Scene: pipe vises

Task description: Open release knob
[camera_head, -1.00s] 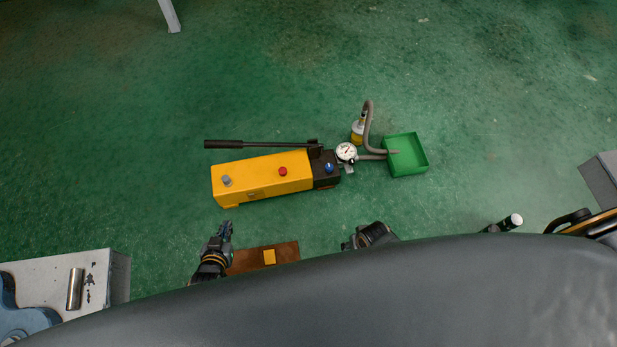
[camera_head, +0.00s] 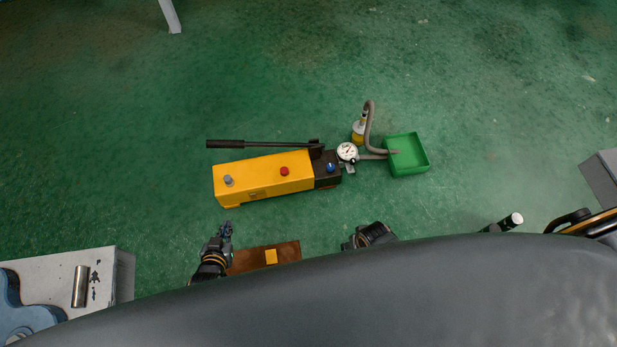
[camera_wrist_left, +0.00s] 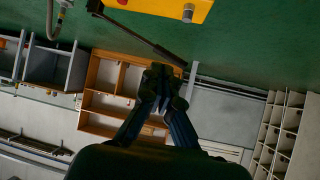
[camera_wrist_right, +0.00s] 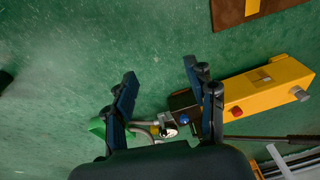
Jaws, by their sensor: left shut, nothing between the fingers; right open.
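A yellow hand pump (camera_head: 262,178) lies on the green floor, its black end block (camera_head: 326,166) to the right. A blue knob (camera_head: 331,167) sits on that block, a red knob (camera_head: 284,171) on the yellow body, and a grey cap (camera_head: 228,180) near its left end. I cannot tell which is the release knob. My left gripper (camera_head: 227,229) is shut and empty, below the pump's left end and apart from it. My right gripper (camera_wrist_right: 158,78) is open and empty; in its wrist view the blue knob (camera_wrist_right: 213,89) shows beside the right finger, with no clear contact.
A long black lever (camera_head: 262,143) lies along the pump's far side. A gauge (camera_head: 347,152), a hose (camera_head: 370,128) and a green tray (camera_head: 407,154) are at the right. A brown board (camera_head: 285,252) with a yellow block lies near me. A grey-topped table (camera_head: 103,262) stands lower left.

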